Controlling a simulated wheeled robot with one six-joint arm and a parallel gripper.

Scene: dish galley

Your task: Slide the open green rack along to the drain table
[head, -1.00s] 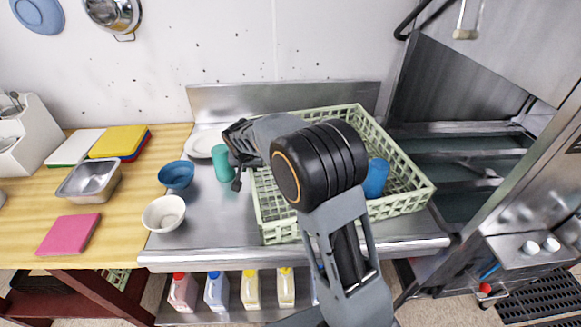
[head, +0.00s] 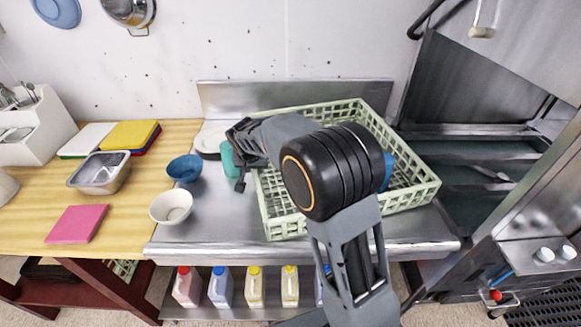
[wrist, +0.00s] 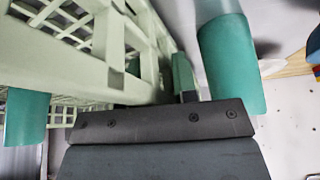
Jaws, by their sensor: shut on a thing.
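The pale green open rack (head: 283,226) sits on the steel table (head: 220,230), its lattice sides showing. My gripper (head: 243,168) is at the rack's left wall, shut on its rim. In the wrist view, the rack (wrist: 75,75) fills the upper left, and the jaws (wrist: 185,85) meet its wall. A teal cup (head: 228,160) stands outside the rack, close beside my gripper; it also shows in the wrist view (wrist: 232,60). A blue cup (head: 389,170) is inside the rack, partly hidden by my arm. Much of the rack's middle is hidden by my arm.
Left of the rack are a white bowl (head: 171,207), a blue bowl (head: 185,168) and a white plate (head: 209,140). The wooden counter (head: 130,215) adjoins at left. A steel dish machine (head: 540,190) stands at right. Bare steel lies in front of the rack.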

